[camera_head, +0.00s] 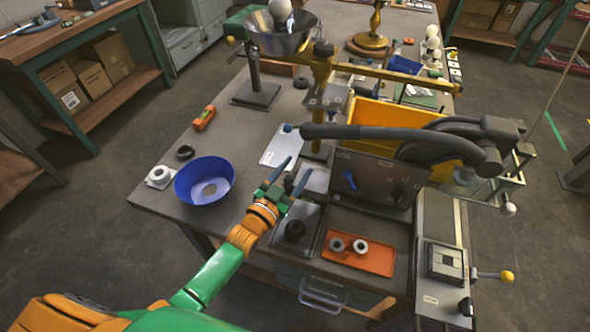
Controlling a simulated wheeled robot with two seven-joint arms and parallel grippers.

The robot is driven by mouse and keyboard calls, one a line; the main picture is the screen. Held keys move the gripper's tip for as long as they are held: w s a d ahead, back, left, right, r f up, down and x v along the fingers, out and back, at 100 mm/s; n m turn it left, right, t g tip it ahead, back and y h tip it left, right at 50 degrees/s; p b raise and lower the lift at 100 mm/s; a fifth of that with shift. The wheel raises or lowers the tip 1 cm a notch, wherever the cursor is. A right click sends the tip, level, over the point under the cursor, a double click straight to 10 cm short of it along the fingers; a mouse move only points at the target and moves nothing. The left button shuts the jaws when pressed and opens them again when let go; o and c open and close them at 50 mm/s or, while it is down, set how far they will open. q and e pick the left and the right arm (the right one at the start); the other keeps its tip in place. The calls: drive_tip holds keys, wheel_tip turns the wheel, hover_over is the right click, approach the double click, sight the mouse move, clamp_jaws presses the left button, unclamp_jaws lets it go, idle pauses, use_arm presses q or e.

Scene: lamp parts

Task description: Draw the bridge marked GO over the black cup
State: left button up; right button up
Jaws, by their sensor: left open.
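A small black round piece (294,231), which looks like the black cup, sits on a grey plate (309,221) near the table's front edge. My left gripper (291,177) is open with nothing visible between its fingers. It is above the table, just behind and left of the black piece. A pale grey block (317,180) lies just right of the fingertips; it may be the bridge, but no GO mark can be read. My right gripper is not in view.
A blue bowl (205,182) stands left of my gripper. An orange tray (374,255) with two pale rings lies to the right. Behind it are a dark control box (372,178) and a thick grey arm (395,134) reaching over the table. A funnel (281,38) stands at the back.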

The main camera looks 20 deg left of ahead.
use_arm(q)
drive_tip(key=shift+s, duration=0.15)
clamp_jaws()
idle(1.1)
